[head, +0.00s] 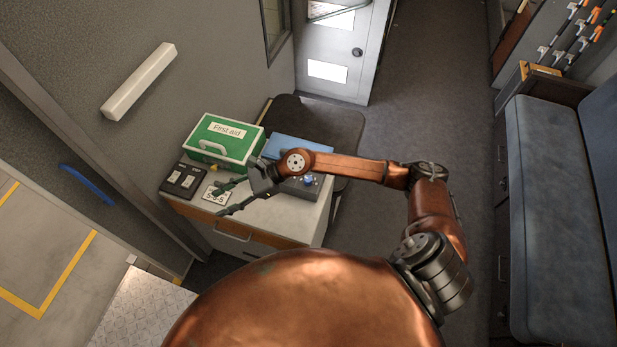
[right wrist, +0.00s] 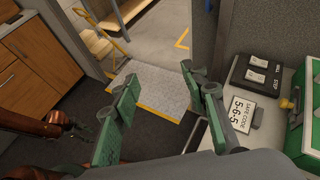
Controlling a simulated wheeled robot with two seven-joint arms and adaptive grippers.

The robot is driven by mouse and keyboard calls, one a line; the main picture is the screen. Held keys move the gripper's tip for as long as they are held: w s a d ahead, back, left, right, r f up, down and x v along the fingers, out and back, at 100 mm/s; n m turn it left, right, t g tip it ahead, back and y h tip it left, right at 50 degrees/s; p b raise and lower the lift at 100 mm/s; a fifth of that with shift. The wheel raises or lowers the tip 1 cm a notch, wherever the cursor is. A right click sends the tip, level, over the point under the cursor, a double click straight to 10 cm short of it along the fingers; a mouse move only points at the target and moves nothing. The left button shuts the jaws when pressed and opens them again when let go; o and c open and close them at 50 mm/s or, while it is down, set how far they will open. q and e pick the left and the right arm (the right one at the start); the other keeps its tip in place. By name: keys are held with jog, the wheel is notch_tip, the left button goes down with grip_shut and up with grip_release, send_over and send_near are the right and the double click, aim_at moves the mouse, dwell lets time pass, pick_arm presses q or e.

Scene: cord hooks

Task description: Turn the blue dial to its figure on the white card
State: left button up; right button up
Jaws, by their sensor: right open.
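The blue dial (head: 309,181) shows small on top of a grey box (head: 313,191) on the counter. My right forearm hides part of that box, and the dial's setting is too small to read. The white card (head: 215,194) lies flat on the counter; the right wrist view shows the card (right wrist: 242,109) reading "SAFE CODE 5-6-5". My right gripper (head: 218,200) is open and empty, fingers spread above the counter's left part, by the card and left of the dial. It also shows in the right wrist view (right wrist: 160,75).
A green first aid box (head: 222,143) stands behind the card. A black switch panel (head: 184,181) lies left of it. A blue flat thing (head: 298,146) lies behind the grey box. The counter (head: 285,220) has free room at its front. A blue bench (head: 555,200) is at right.

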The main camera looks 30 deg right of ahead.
jog(key=d+f+n+g+h, duration=0.2)
jog(key=d+f+n+h, duration=0.15)
jog(key=d+f, duration=0.25)
jog(key=n+g+h, duration=0.1)
jog(key=n+h, duration=0.3)
jog(key=h, duration=0.5)
send_over(309, 178)
jog(key=f, duration=0.3)
jog(key=shift+a+f+m, duration=0.25)
jog(key=shift+f, duration=0.05)
jog(key=shift+d+f, duration=0.25)
pick_arm(q)
jog(key=shift+r+p, duration=0.85)
jog(key=shift+r, duration=0.05)
pick_arm(e)
jog(key=shift+a+f, duration=0.1)
jog(key=shift+f, duration=3.5)
jog(key=shift+c, duration=0.5)
grip_shut()
